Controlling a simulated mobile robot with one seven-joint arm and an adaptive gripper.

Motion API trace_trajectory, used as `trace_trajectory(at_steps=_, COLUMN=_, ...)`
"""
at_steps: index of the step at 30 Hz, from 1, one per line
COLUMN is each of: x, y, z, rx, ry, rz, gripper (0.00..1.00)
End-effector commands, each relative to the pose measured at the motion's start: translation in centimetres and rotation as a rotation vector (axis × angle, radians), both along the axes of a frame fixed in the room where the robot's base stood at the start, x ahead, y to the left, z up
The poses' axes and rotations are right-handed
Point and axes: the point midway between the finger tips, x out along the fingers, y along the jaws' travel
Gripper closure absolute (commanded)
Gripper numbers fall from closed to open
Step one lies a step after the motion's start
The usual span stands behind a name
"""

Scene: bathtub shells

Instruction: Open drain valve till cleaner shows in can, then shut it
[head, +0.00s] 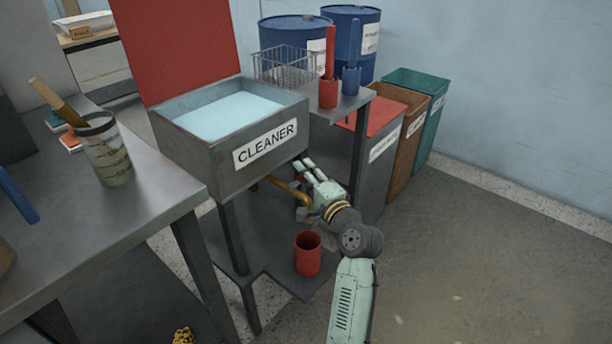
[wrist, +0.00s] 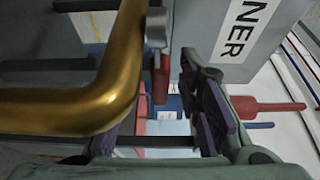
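The grey cleaner tank (head: 205,155) stands on legs with its red lid up and pale blue liquid (head: 228,112) inside. A brass drain pipe (head: 287,188) comes out below its front and fills the left of the wrist view (wrist: 120,75). A grey fitting (wrist: 157,28) and a narrow red part (wrist: 162,78), possibly the valve handle, show beside the pipe. My gripper (head: 308,172) is beside the pipe, its purple-padded fingers (wrist: 165,125) apart, the left one partly hidden by the pipe. The red can (head: 308,255) stands upright on the low shelf; no liquid is visible in it.
A bench (head: 140,185) with a brush in a jar (head: 108,155) is at the left. A side shelf (head: 345,107) holds a wire basket (head: 285,68) and red and blue brushes. Bins (head: 425,115) and blue drums (head: 292,38) stand behind. The floor at right is clear.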

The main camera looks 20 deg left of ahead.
Motion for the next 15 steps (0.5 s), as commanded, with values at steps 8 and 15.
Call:
trace_trajectory(at_steps=8, x=-0.03, y=-0.03, z=0.01, rx=0.000, ry=0.000, rz=0.000, gripper=0.82)
trace_trajectory(at_steps=15, x=-0.03, y=-0.04, z=0.01, rx=0.000, ry=0.000, rz=0.000, gripper=0.98)
